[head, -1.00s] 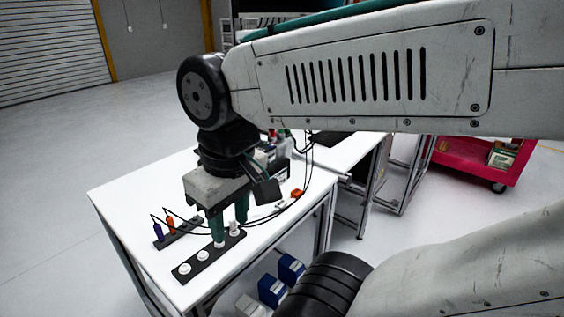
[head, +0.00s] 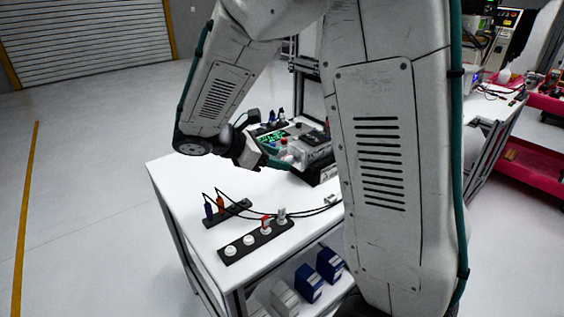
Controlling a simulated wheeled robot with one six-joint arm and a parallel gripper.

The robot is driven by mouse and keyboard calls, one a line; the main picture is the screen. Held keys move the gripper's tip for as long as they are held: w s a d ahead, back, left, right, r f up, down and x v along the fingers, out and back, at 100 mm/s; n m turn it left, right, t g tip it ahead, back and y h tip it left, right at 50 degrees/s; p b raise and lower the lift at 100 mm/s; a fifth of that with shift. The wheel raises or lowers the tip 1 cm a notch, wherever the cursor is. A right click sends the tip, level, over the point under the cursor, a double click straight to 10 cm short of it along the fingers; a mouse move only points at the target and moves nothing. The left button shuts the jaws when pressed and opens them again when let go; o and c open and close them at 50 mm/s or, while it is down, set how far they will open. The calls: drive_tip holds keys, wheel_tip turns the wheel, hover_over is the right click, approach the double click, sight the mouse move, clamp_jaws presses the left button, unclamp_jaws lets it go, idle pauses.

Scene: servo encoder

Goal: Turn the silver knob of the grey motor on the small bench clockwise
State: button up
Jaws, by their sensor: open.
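The small bench is a white-topped table (head: 185,180) in the head view. Whether the fingers touch anything is not clear.
A black strip (head: 236,255) with white round sockets, a red plug (head: 266,222) and a white plug (head: 281,214) lies at the front. Another strip (head: 225,216) holds blue and orange plugs with black cables. Blue boxes (head: 309,283) sit below. The left bench top is clear.

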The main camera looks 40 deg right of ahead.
sight(289, 160)
drive_tip(key=w+f+n+t+h, duration=0.2)
drive_tip(key=w+f+n, duration=0.2)
drive_tip(key=w, duration=0.2)
drive_tip(key=x, duration=0.7)
drive_tip(key=shift+s, duration=0.2)
drive_tip(key=shift+d, duration=0.1)
drive_tip(key=c, duration=1)
